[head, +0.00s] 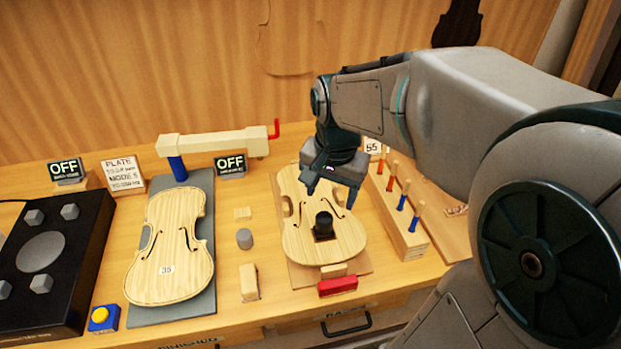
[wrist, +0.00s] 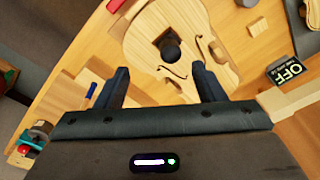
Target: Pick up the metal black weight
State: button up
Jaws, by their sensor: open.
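The black metal weight (head: 323,222) stands upright on a dark square patch on the right violin plate (head: 345,245). In the wrist view the weight (wrist: 170,50) shows beyond my fingertips, roughly in line with the gap between them. My gripper (head: 334,192) is open and empty above the upper part of that plate, behind the weight in the head view. The fingers also show in the wrist view (wrist: 160,72), apart from each other and not touching the weight.
A grey cylinder (head: 244,238) and small wooden blocks (head: 249,282) stand between the two plates. A wooden rack (head: 398,215) with several coloured-handled tools is on the right. A red block (head: 337,286) lies at the front. The left violin plate (head: 170,250) lies on a grey board.

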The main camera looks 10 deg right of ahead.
aim_at(324, 217)
jog(key=w+f+m, duration=0.1)
jog(key=f, duration=0.2)
jog(key=w+f+m, duration=0.1)
jog(key=w+f, duration=0.1)
jog(key=f, duration=0.1)
jog(key=w+f+m+g, duration=0.1)
jog(key=f, duration=0.3)
jog(key=shift+w+f+m+p, duration=0.1)
jog(key=shift+w+m+p, duration=0.2)
jog(key=shift+w+m, duration=0.1)
jog(key=shift+w+d+f+p, duration=0.15)
jog(key=shift+f+p, duration=0.15)
jog(key=shift+f, duration=1.05)
jog(key=shift+w+d+f+p, duration=0.1)
jog(key=shift+f+p, duration=0.15)
jog(key=shift+f, duration=1.05)
grip_shut()
jog(key=shift+r, duration=0.15)
